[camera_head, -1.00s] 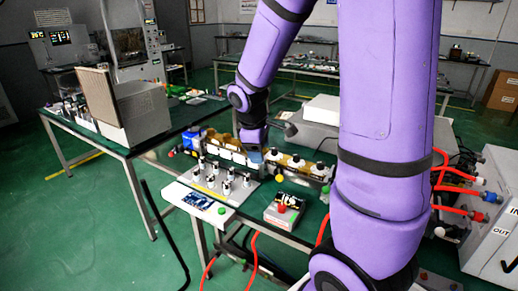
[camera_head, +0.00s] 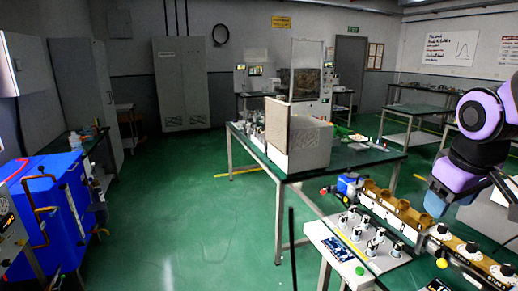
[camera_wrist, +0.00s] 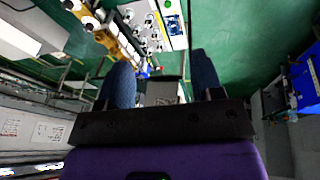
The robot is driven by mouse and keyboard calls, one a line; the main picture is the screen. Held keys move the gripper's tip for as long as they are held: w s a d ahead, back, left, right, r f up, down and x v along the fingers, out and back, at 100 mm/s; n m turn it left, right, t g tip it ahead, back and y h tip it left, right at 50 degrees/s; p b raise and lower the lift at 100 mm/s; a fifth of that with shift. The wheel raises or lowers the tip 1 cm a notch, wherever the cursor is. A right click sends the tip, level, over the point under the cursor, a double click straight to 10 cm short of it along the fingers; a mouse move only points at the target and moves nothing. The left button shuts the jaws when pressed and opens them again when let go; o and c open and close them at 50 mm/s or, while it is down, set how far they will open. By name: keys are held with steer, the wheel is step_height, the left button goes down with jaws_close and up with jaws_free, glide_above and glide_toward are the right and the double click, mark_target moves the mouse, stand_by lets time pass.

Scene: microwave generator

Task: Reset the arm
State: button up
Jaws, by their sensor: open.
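My gripper (camera_wrist: 162,88) shows in the wrist view with its two dark blue fingers spread apart and nothing between them. In the head view my purple and black arm enters at the right edge, and my gripper (camera_head: 436,203) hangs above the equipment at the right end of the bench, its fingertips partly lost in the dark. Brown and gold waveguide parts (camera_head: 398,207) and a yellow unit with white-topped knobs (camera_head: 470,258) stand just beside and below it. I cannot tell from the picture how far apart they are.
A white board with several knobs (camera_head: 334,236) lies at the bench front. A green-topped table (camera_head: 349,160) holds a large box-shaped device (camera_head: 299,148). Blue equipment (camera_head: 58,207) stands at the left. The green floor (camera_head: 200,200) between is clear.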

steer(key=s+a+r+m+t+y, duration=0.1)
steer(key=s+a+r+m, duration=0.1)
steer(key=s+a+r, duration=0.3)
steer(key=s, duration=0.4)
steer(key=shift+s+m+t, duration=0.25)
steer(key=shift+m+t, duration=0.05)
steer(key=shift+t, duration=0.1)
stand_by(0.5)
